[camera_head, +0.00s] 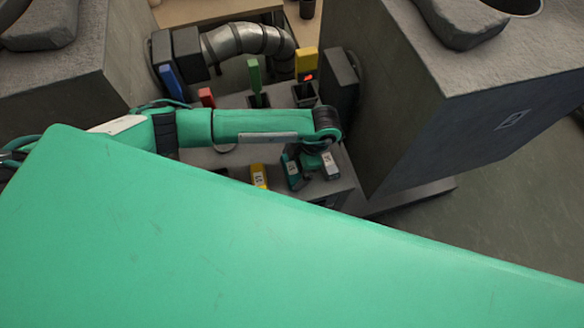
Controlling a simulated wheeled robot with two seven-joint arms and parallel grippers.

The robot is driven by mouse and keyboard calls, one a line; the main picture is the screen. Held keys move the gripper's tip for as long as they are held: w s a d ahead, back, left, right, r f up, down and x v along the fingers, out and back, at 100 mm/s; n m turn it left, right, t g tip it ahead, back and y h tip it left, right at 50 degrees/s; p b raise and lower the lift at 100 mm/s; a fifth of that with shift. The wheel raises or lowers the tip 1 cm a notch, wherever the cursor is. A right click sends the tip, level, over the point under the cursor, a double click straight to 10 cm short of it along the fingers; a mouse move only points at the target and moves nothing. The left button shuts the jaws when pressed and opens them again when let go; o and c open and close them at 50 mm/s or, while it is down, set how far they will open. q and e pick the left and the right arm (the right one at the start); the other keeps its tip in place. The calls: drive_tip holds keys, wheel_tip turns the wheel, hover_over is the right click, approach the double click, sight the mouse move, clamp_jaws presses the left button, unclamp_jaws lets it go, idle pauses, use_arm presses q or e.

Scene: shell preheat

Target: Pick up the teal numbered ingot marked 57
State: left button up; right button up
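A teal ingot with a pale number label (293,171) stands on the dark bench between a yellow ingot (259,176) and a whitish ingot (330,165). The numbers are too small to read. My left arm reaches in from the left, and my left gripper (311,161) points down at the teal ingot's right side, very close to it. The wrist hides the fingertips, so I cannot tell whether they touch the ingot or how far apart they are. My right gripper is not in view.
Blue (172,82), red (206,97), green (254,76) and yellow (306,60) upright pieces stand behind my arm. A ribbed metal pipe (248,40) curves behind them. Large grey blocks flank the bench at left (60,88) and right (440,120).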

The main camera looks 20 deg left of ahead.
use_arm(q)
drive_tip(key=c, duration=0.7)
drive_tip(key=shift+c, duration=0.2)
drive_tip(key=shift+r, duration=0.2)
